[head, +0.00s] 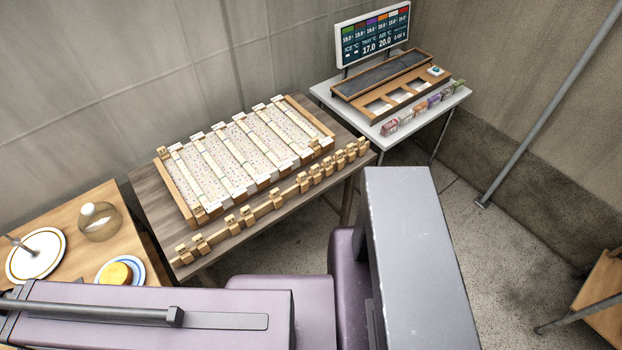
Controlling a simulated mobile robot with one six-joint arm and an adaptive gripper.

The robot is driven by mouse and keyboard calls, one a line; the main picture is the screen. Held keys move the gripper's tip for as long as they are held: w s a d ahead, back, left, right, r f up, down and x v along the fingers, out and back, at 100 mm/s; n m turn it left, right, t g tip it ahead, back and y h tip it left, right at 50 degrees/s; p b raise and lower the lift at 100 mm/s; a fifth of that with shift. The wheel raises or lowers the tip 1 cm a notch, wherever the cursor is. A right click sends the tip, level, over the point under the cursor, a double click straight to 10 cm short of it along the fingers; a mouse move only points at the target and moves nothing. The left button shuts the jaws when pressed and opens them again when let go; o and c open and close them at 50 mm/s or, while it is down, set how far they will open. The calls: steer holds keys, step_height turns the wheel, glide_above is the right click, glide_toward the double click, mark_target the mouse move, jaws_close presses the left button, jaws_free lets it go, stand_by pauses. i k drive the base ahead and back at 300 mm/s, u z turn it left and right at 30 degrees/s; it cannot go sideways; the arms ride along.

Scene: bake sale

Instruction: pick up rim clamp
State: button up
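Several small wooden clamps (232,224) stand in a row on a wooden rail along the front edge of the dark wooden table (150,205), bunched more closely toward the right end. Similar wooden clamps sit on the rim of the large wooden tray: one at the back left corner (163,153), one at the front left corner (200,215) and one near the front right (314,146). Which of them is the rim clamp I cannot tell. My gripper is not in view. My own purple and grey body parts fill the foreground.
The wooden tray (177,193) holds several pale speckled strips with white tags. At left, a light wooden table (75,216) carries plates, a cake and a glass dome. At back right, a white table (335,101) holds a compartmented tray, a display screen and small coloured packets.

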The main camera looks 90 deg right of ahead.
mark_target(314, 172)
steer(key=u, duration=0.1)
steer(key=k, duration=1.85)
steer(key=z, duration=2.3)
steer(key=i, duration=0.35)
steer(key=u, duration=0.5)
